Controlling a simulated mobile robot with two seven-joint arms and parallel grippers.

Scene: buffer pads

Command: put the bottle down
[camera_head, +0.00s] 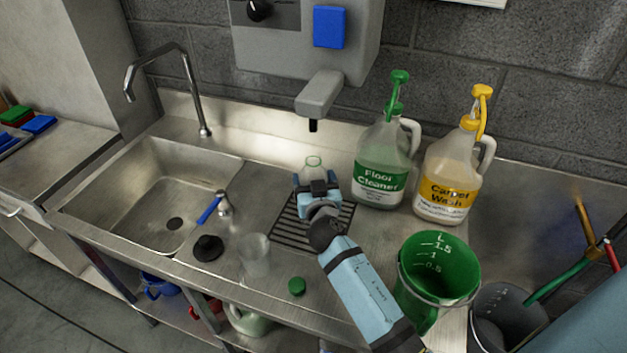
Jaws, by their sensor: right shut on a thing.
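A clear bottle with a green ring at its mouth (313,165) stands upright or nearly so. My right gripper (315,182) is shut on it, and gripper and arm hide most of its body. The bottle is over or on the dark drain grate (287,230), below the spout of the wall dispenser; I cannot tell whether its base touches the grate. A green cap (297,286) lies on the steel counter near the front edge. My left gripper is not in view.
The grey dispenser spout (319,92) hangs just behind the bottle. A Floor Cleaner jug (381,170) and a Carpet Wash jug (449,180) stand right. A green bucket (437,270), a clear cup (254,254), a black plunger-like stopper (208,247) and a sink (150,205) surround the grate.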

